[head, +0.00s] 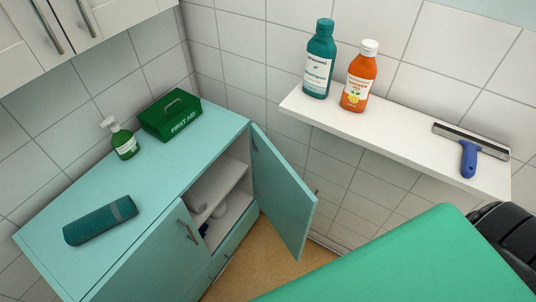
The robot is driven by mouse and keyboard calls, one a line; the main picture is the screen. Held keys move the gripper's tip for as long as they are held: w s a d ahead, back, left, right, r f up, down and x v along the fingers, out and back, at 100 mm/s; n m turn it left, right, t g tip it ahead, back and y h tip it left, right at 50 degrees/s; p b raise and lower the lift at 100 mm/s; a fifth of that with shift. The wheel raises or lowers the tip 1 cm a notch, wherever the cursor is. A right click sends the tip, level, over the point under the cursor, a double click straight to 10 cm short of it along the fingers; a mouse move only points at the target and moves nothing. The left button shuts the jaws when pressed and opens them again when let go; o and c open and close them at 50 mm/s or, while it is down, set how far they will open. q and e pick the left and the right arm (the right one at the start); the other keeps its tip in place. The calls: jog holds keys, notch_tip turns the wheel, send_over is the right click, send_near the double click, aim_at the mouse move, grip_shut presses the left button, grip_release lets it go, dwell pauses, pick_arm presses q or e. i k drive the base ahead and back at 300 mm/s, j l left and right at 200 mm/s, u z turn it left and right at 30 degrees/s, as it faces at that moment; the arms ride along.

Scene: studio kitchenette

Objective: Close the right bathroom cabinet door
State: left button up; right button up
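The teal bathroom cabinet (75,252) stands against the tiled wall at the left. Its right door (282,190) is swung wide open, hinged at the cabinet's far right side, with its free edge out over the floor. A small handle (316,193) shows at that free edge. The left door (160,258) is shut and has a metal handle (188,232). Through the opening I see a white inner shelf (221,187) and pale rolled or round items, partly hidden. Neither of my grippers is in view, and nothing touches the open door.
On the cabinet top are a teal cylinder (100,221), a green pump bottle (122,141) and a first aid box (170,117). A wall shelf (400,134) holds two bottles and a squeegee (470,150). A large green surface (410,262) fills the lower right. Some tan floor (262,265) shows below the door.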

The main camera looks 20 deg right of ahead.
aim_at(286, 201)
jog(key=k+l+u, duration=0.15)
jog(key=l, duration=0.45)
jog(key=k+l+u, duration=0.1)
jog(key=k+l, duration=0.25)
jog(key=l, duration=0.2)
jog(key=k+l+u, duration=0.15)
jog(key=k+l, duration=0.15)
jog(key=l, duration=0.25)
jog(key=k+l+u, duration=0.1)
jog(key=k+l, duration=0.2)
jog(key=l, duration=0.2)
jog(key=k+l+u, duration=0.15)
jog(key=k+l, duration=0.15)
jog(key=l, duration=0.15)
jog(key=i+j, duration=0.15)
jog(key=i, duration=0.2)
jog(key=i+j, duration=0.15)
jog(key=i, duration=0.15)
